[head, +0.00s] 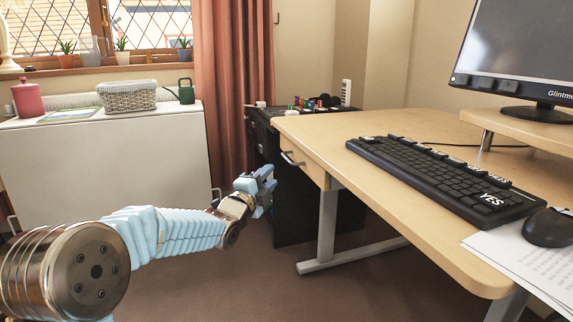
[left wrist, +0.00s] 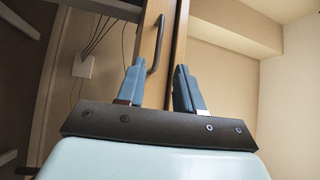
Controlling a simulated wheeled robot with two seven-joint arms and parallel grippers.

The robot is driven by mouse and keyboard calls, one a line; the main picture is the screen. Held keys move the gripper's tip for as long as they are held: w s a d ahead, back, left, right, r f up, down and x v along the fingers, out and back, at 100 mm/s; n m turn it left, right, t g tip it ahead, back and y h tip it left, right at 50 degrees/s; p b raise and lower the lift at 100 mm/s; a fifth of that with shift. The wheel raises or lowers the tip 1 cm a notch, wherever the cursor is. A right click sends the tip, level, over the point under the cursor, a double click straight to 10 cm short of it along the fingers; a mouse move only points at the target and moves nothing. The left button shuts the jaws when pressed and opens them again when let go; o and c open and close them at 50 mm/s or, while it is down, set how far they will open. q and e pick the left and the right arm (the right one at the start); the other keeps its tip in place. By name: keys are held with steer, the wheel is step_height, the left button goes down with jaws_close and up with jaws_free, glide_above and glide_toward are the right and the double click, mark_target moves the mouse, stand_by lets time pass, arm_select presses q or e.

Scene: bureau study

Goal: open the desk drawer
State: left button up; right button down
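The desk drawer (head: 303,163) is a light wood front under the left end of the desk top, and it looks shut. Its dark bar handle (head: 292,159) is on that front. My left gripper (head: 268,180) is in front of the drawer, apart from the handle and a little lower left of it in the head view. In the left wrist view the two blue-grey fingers (left wrist: 159,68) stand apart with nothing held. The handle (left wrist: 155,45) shows ahead, in line with the gap between them. My right gripper is in neither view.
The wooden desk top (head: 390,190) carries a keyboard (head: 440,175), a mouse (head: 548,228), papers and a monitor. A dark cabinet (head: 290,215) stands behind the drawer end. A white cabinet (head: 110,160) is at the left. The floor in front of the drawer is clear.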

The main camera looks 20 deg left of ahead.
arm_select(q)
steer(key=x, duration=1)
steer(key=shift+w, duration=0.2)
steer(key=shift+c, duration=0.5)
jaws_close()
